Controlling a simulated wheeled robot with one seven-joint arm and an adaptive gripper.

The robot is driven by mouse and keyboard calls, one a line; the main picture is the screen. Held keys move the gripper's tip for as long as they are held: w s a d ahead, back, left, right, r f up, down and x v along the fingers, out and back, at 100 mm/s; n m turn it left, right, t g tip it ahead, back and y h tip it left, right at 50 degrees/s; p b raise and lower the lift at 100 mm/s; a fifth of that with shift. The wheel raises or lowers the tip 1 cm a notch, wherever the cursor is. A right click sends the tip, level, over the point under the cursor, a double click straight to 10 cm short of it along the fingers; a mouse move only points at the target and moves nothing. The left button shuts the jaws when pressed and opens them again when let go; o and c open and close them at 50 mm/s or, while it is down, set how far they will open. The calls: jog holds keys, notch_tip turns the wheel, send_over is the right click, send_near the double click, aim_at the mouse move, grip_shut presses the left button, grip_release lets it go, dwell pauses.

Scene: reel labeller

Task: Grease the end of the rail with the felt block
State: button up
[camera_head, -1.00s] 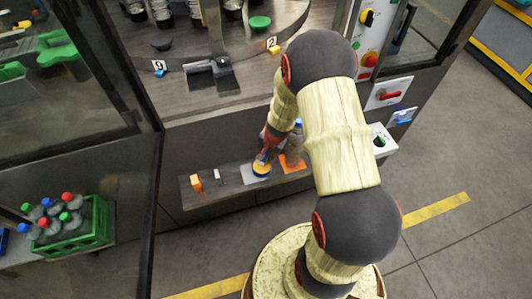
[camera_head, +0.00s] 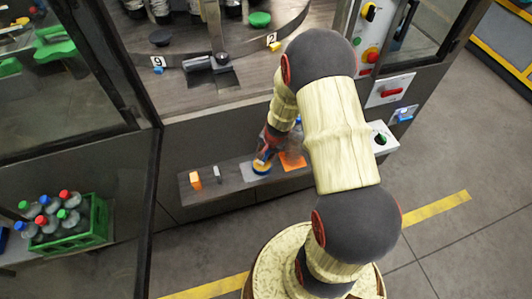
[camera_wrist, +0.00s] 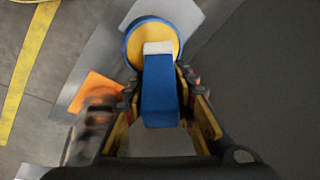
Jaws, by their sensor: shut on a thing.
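My gripper (camera_wrist: 162,108) is shut on a blue block with a pale end, the felt block (camera_wrist: 160,85). The pale end lies over the yellow surface of a round blue-rimmed tin (camera_wrist: 133,42); I cannot tell whether it touches. In the head view my gripper (camera_head: 267,153) reaches down to the same tin (camera_head: 262,169) on a grey pad on the low shelf. A curved dark rail (camera_head: 290,33) runs along the machine's tabletop, beyond my gripper; I cannot tell whether it is the task's rail.
The shelf (camera_head: 232,179) also bears an orange block (camera_head: 195,180), a small grey piece (camera_head: 216,171) and an orange pad (camera_head: 293,162). A green crate (camera_head: 98,222) of bottles stands at the left behind a framed glass panel. Control boxes (camera_head: 381,139) are at the right.

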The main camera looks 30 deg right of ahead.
jog(key=shift+f+b, duration=0.55)
dwell(1.5)
jog(key=shift+r, duration=0.15)
jog(key=shift+r+p, duration=3.05)
jog(key=shift+r, duration=0.4)
